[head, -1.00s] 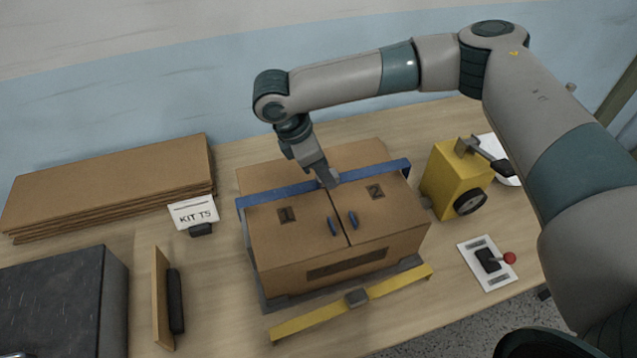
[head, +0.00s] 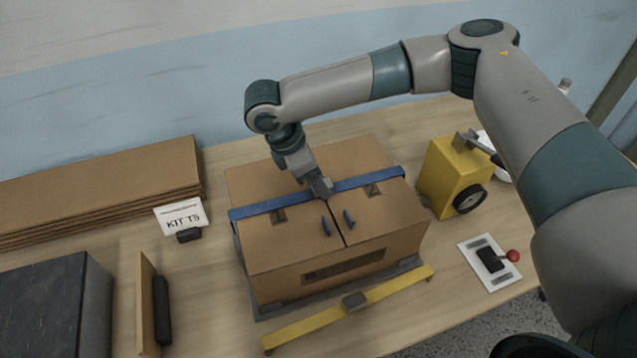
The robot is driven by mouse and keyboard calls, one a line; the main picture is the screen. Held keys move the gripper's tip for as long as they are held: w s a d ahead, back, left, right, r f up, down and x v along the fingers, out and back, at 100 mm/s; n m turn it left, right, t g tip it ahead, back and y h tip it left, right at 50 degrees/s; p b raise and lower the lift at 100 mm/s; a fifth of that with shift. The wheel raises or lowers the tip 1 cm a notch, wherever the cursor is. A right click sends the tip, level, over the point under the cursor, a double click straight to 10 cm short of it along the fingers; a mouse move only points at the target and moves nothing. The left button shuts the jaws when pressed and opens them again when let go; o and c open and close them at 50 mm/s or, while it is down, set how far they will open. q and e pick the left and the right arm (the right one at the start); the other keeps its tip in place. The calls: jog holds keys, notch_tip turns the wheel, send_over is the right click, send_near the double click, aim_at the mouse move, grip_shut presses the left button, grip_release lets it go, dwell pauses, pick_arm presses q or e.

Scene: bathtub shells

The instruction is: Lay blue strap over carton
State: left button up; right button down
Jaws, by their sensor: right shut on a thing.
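The brown carton (head: 300,248) stands closed on a dark base plate on the table, with two small blue tabs on its top near the centre seam. The blue strap (head: 262,207) runs across the carton top from left to right. The gripper hides that part of the strap. My left gripper is not in view.
A yellow strap (head: 310,322) with a dark buckle lies in front of the carton. Flat cardboard (head: 90,180), a KIT T5 sign (head: 181,216) and a dark box (head: 50,305) are at left.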

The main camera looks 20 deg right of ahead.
jog(key=shift+f, duration=0.1)
jog(key=c, duration=1.5)
grip_release()
jog(key=shift+o, duration=0.2)
jog(key=shift+a+r+b, duration=0.2)
jog(key=shift+r+b, duration=0.2)
jog(key=shift+r, duration=0.15)
jog(key=b+v, duration=0.4)
jog(key=v, duration=0.7)
jog(key=shift+r, duration=0.1)
